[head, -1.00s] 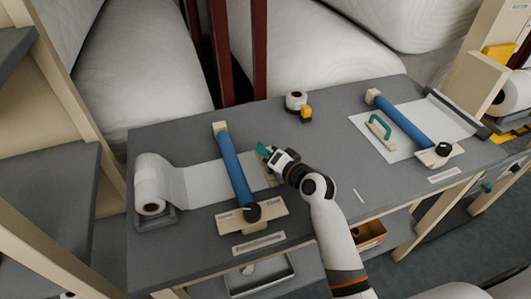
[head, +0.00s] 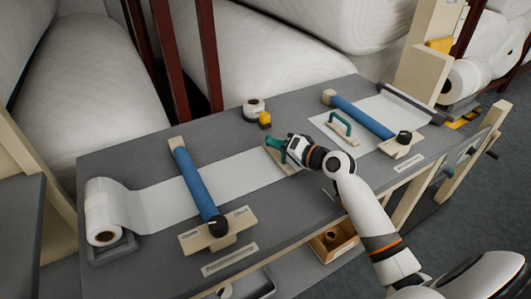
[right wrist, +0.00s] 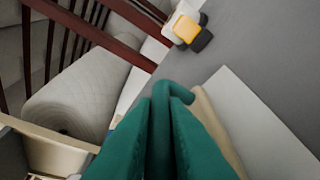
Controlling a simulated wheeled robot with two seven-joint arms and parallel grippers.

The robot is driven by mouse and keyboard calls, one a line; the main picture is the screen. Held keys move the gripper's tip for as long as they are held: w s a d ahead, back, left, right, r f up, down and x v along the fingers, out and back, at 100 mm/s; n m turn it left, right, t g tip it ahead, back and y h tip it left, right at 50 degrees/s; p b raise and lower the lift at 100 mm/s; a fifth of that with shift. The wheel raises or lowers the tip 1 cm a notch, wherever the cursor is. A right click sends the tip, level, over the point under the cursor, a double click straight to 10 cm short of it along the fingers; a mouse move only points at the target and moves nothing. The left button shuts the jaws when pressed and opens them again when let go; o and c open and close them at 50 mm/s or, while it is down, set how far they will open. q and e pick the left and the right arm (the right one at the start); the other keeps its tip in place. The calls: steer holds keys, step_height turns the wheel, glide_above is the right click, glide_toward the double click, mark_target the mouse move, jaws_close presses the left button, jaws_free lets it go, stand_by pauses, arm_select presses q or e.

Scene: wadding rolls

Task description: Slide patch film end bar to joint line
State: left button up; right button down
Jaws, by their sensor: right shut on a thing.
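My right gripper (head: 283,147) is shut on the green handle of the beige end bar (head: 273,161). In the right wrist view, the green fingers of my right gripper (right wrist: 160,140) close around the curved handle (right wrist: 180,92), with the beige bar (right wrist: 218,130) beside it. The white patch film (head: 235,173) runs flat from the roll (head: 104,215) on the left, under the blue roller (head: 195,182), to the bar. Right of the bar lies another white sheet (head: 372,112) with its own green handle (head: 341,124). My gripper partly hides the bar. My left gripper is out of view.
A small white roll with a yellow part (head: 264,118) stands behind the bar. A second blue roller (head: 362,117) crosses the right sheet. An open box (head: 333,240) sits below the table edge.

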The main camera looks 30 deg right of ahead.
steer(key=shift+d, duration=0.2)
steer(key=c, duration=1.7)
jaws_free()
steer(key=shift+c, duration=0.2)
steer(key=shift+o, duration=1.4)
steer(key=shift+d, duration=0.15)
steer(key=shift+s, duration=0.1)
steer(key=shift+s, duration=0.35)
step_height(320, 180, up, 2)
steer(key=r+b, duration=0.1)
steer(key=b, duration=0.1)
glide_above(312, 178)
steer(key=shift+d+f, duration=0.1)
steer(key=shift+f, duration=0.15)
